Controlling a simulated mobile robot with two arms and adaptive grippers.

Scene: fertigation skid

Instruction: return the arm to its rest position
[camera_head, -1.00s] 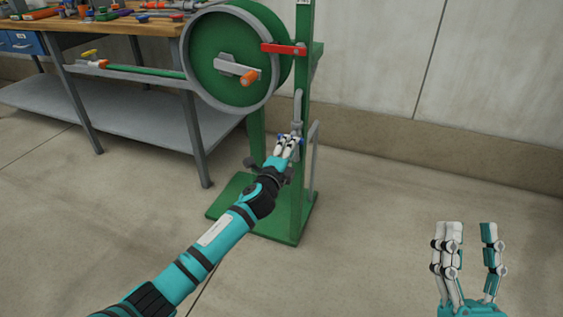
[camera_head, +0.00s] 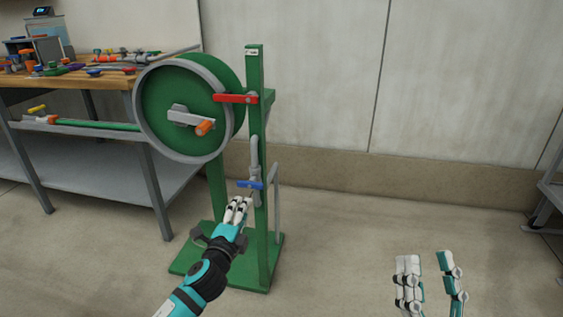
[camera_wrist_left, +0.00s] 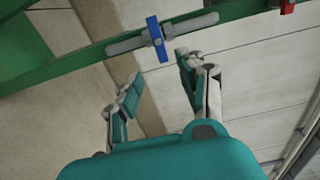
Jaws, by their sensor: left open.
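My left gripper (camera_head: 238,210) is in front of the green stand, just below a blue valve handle (camera_head: 250,185) on a grey pipe (camera_head: 254,155). In the left wrist view my left gripper (camera_wrist_left: 160,75) has its fingers spread with nothing between them. There the blue handle (camera_wrist_left: 157,40) and the pipe lie beyond the fingertips, with a gap visible. My right gripper (camera_head: 430,275) is at the lower right of the head view, its fingers apart and empty.
A green hose reel (camera_head: 165,112) with an orange crank knob (camera_head: 205,128) and a red lever (camera_head: 235,98) sits on the green stand (camera_head: 255,70). A workbench (camera_head: 110,80) with fittings stands at left. Open floor lies right of the stand, before the wall.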

